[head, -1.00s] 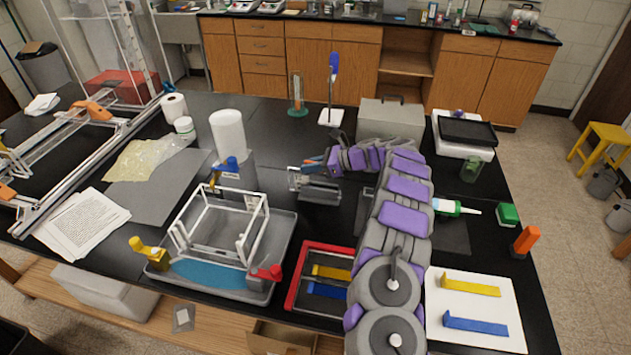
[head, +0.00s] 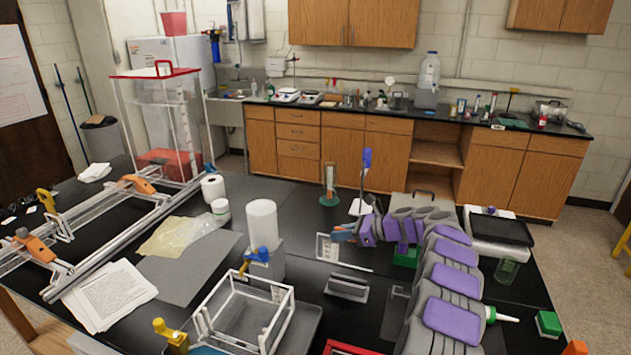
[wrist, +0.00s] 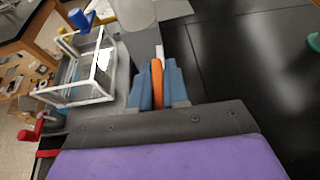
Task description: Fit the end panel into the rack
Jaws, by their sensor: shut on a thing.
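The rack (head: 265,281) is a white open frame standing in a grey tray on the black bench; it also shows at left in the wrist view (wrist: 75,102). My gripper (head: 340,235) is right of the rack and farther back. It is shut, and a white panel (head: 320,247) hangs at its fingertips, raised and apart from the rack. In the wrist view, an orange piece lies between the blue-grey fingers of my gripper (wrist: 157,82), with a narrow white edge (wrist: 159,52) just beyond. Most of the panel is hidden in that view.
A slotted grey holder (head: 347,288) stands below the panel. A blue clamp (head: 258,257) and a yellow clamp (head: 170,332) are beside the rack. A white roll (head: 262,222) stands behind it. Papers (head: 108,295) lie at left.

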